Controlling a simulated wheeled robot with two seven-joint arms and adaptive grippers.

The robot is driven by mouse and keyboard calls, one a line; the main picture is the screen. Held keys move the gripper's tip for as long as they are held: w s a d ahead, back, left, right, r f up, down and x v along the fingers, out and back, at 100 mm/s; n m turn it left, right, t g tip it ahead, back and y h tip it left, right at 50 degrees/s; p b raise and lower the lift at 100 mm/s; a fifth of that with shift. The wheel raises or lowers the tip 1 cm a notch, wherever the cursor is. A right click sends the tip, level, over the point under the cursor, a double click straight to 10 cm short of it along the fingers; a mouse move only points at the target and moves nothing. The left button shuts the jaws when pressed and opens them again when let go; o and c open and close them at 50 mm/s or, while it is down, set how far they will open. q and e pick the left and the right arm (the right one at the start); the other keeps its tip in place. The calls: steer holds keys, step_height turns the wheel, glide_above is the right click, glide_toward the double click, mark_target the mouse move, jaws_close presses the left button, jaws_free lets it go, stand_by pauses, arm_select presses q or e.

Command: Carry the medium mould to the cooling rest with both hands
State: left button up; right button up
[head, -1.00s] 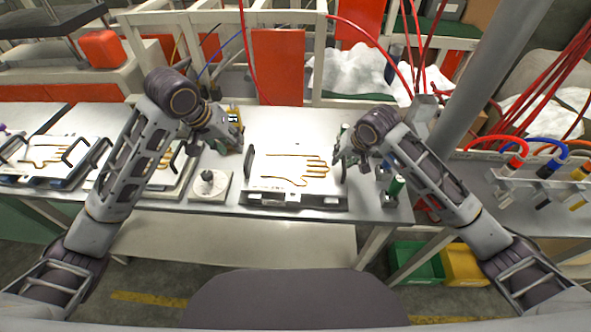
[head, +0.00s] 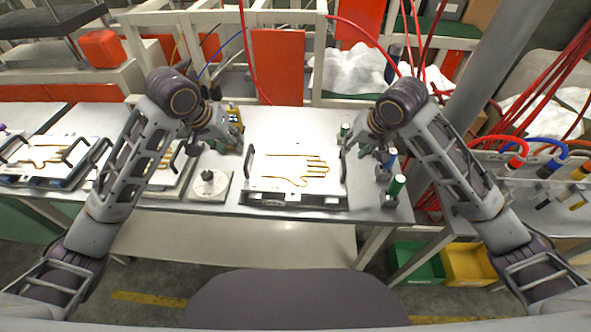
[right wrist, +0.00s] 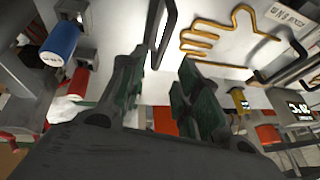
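A white mould plate (head: 265,177) with a brass hand outline and dark side handles lies flat on the bench in front of me. I take it for the medium mould, though no size label is readable. My left gripper (head: 232,143) is beside its left handle (head: 248,161); whether its fingers are open is unclear. My right gripper (head: 362,150) is just right of the right handle (head: 343,163), apart from it. The right wrist view shows its green-padded fingers (right wrist: 158,85) open and empty, with a handle (right wrist: 162,25) beyond them. I cannot pick out the cooling rest.
Similar moulds with handles stand at the left, one far left (head: 40,158) and one partly behind my left arm (head: 165,160).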

steer(key=shift+v, duration=1.25)
